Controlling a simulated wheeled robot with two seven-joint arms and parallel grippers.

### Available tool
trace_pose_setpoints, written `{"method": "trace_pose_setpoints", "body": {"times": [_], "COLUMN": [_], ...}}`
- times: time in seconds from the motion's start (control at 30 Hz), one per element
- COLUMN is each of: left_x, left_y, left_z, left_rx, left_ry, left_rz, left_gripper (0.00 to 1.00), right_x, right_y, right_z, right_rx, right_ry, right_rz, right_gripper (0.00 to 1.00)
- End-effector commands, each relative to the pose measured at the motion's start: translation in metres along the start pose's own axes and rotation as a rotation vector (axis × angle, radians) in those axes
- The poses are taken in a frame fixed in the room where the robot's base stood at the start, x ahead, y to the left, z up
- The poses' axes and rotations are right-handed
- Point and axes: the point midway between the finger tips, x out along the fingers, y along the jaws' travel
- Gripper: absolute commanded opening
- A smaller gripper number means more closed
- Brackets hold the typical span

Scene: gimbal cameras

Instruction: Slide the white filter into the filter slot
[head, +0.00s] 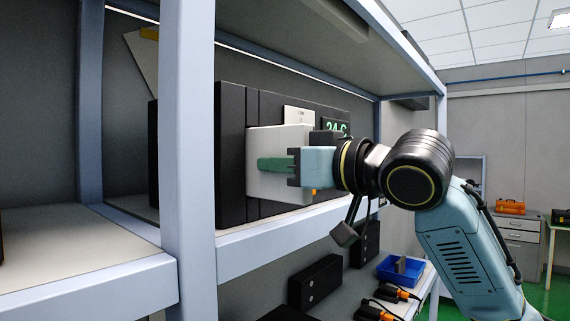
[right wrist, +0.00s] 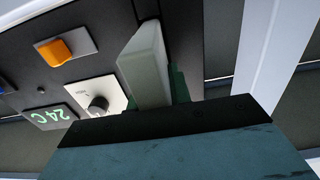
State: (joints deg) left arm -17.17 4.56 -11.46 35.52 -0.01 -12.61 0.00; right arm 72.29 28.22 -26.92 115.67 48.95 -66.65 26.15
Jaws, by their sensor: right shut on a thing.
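The white filter (head: 262,139) is a pale block at the front of a black unit (head: 231,150) on the shelf. It also shows in the right wrist view (right wrist: 145,62), standing edge-on close to the unit's dark face. My right gripper (head: 291,165) is shut on the filter's green handle (head: 272,164), which shows only partly in the right wrist view (right wrist: 178,86). The filter slot is hidden behind the filter, so I cannot tell how far the filter is inside. My left gripper is not in view.
The unit's face carries a green 24 C display (right wrist: 52,116), a dial (right wrist: 98,104) and an orange switch (right wrist: 67,49). A pale blue shelf post (head: 188,150) stands left of the unit. A blue bin (head: 400,270) sits on the lower shelf.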

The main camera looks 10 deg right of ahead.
Motion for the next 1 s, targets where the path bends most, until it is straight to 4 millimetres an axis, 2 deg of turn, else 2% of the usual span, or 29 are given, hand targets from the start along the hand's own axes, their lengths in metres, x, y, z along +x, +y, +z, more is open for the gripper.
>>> {"method": "trace_pose_setpoints", "body": {"times": [1.0], "left_x": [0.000], "left_y": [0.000], "left_z": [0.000], "left_rx": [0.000], "left_ry": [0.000], "left_rz": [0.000], "left_gripper": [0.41], "right_x": [0.026], "right_y": [0.000], "right_z": [0.000], "right_rx": [0.000], "right_ry": [0.001], "right_rz": [0.000], "right_gripper": [0.00]}}
